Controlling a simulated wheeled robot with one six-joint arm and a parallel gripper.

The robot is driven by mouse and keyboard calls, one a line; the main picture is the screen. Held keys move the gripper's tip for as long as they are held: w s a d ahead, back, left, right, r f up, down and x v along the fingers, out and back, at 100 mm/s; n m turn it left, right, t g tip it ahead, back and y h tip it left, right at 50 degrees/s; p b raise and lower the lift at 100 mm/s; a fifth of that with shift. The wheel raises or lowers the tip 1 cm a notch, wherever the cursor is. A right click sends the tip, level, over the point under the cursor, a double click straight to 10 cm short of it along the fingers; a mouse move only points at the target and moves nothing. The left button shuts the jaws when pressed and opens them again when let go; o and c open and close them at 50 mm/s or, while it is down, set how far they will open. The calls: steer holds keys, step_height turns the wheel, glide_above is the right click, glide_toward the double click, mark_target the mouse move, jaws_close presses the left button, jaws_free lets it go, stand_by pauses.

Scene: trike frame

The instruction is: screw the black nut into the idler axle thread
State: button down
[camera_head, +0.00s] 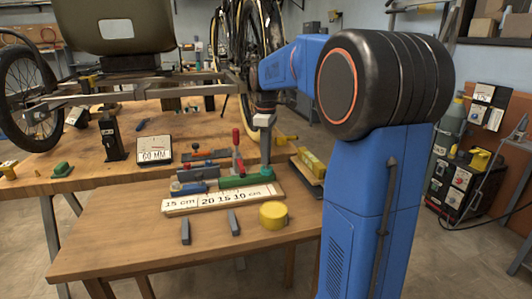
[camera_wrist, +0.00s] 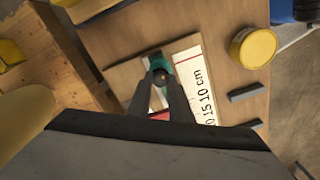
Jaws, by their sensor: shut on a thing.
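My gripper (camera_wrist: 162,78) is shut in the wrist view, its two dark grey fingers converging on a small dark round thing that looks like the black nut (camera_wrist: 162,75). The fingers hide most of it. Its tips appear over or close by a green fixture (camera_wrist: 155,62); I cannot tell whether they touch. In the head view my gripper (camera_head: 265,165) points down at the green fixture (camera_head: 245,181) on the small table. The trike frame (camera_head: 130,85) with its wheel and seat stands at the upper left. I cannot make out the idler axle thread in either view.
A ruler board (camera_head: 215,198), a yellow round tin (camera_head: 273,215) and two grey bars (camera_head: 209,228) lie on the small table. A red-handled clamp (camera_head: 237,150) stands beside my gripper. A 60 MM sign (camera_head: 155,150) is on the workbench.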

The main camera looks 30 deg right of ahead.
steer(key=shift+f, duration=0.55)
steer(key=c, duration=1.5)
jaws_free()
steer(key=shift+c, duration=0.2)
steer(key=shift+r, duration=0.1)
step_height(320, 180, up, 12)
